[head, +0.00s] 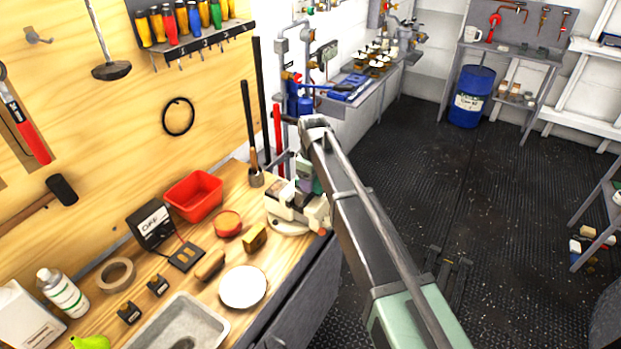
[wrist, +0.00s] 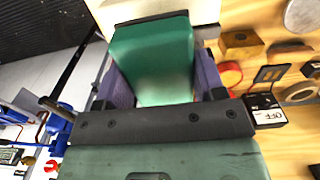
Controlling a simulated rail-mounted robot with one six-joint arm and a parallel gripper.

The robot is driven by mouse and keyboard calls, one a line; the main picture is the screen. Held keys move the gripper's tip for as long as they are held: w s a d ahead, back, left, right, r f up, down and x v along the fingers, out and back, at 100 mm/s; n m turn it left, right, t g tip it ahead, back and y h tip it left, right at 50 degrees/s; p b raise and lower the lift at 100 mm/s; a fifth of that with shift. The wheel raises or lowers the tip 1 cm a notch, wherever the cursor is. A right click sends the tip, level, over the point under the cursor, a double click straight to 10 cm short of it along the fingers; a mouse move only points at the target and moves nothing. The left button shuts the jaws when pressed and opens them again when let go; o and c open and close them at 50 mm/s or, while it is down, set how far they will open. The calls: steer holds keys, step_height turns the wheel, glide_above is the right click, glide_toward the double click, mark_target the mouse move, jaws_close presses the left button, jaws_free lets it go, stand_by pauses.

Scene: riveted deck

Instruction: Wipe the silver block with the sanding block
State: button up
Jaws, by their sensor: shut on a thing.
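My gripper (head: 306,182) is over the cream vise (head: 290,226) at the right end of the workbench. In the wrist view, my gripper (wrist: 153,60) has its purple fingers shut on a green block with a dark layer along its far edge, which looks like the sanding block (wrist: 152,65). The cream vise body (wrist: 150,10) shows just past that dark edge; I cannot tell if they touch. I cannot clearly pick out the silver block; the vise top is partly covered by my gripper and arm.
On the bench left of the vise are a yellow-brown block (head: 255,238), a red round tin (head: 228,223), a red bin (head: 194,195), a white disc (head: 243,287) and a metal sink (head: 180,325). Long tools stand upright behind the vise. The dark deck (head: 490,200) at right is open.

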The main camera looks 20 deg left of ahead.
steer(key=shift+w+a, duration=0.2)
steer(key=shift+a, duration=0.5)
steer(key=shift+w+a, duration=0.25)
steer(key=shift+a, duration=0.4)
steer(key=shift+w+a, duration=0.2)
steer(key=shift+a, duration=0.5)
step_height(320, 180, up, 6)
steer(key=p, duration=0.6)
steer(key=shift+d, duration=0.1)
step_height(320, 180, up, 3)
steer(key=p, duration=0.3)
steer(key=shift+r, duration=0.15)
